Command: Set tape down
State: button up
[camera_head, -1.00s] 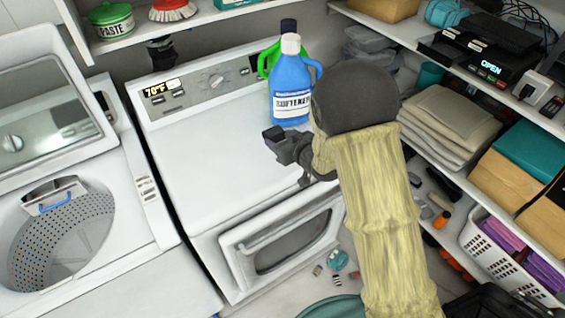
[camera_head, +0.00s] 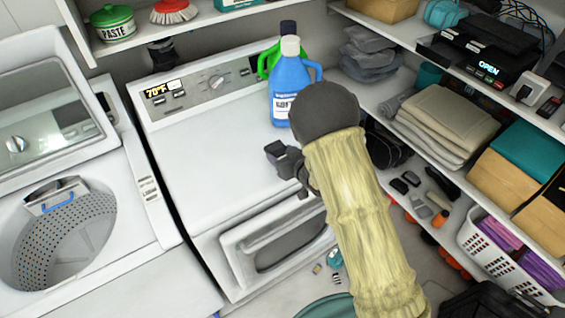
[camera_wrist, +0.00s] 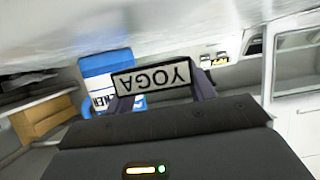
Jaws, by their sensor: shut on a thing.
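My gripper (camera_head: 277,154) is over the white dryer top, right of its middle and near the front edge. It looks small and dark in the head view, and my arm hides part of it. In the wrist view, my gripper (camera_wrist: 163,88) has a dark-framed block with a pale "YOGA" label (camera_wrist: 152,78) between its fingers. The lettering is upside down. I cannot tell from its shape whether this is the tape. The white dryer top (camera_wrist: 190,25) fills the top of that view, and the block looks apart from it.
A blue bottle (camera_head: 285,95) and a green bottle (camera_head: 266,64) stand at the dryer's back right. The dryer top (camera_head: 200,150) is clear at its middle and left. An open washer (camera_head: 70,240) is on the left. Loaded shelves (camera_head: 440,180) line the right.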

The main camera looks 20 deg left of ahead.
jog(key=shift+f+p, duration=0.5)
jog(key=shift+f, duration=1.55)
jog(key=shift+f, duration=0.1)
jog(key=shift+f, duration=0.15)
jog(key=o, duration=1)
jog(key=shift+o, duration=0.2)
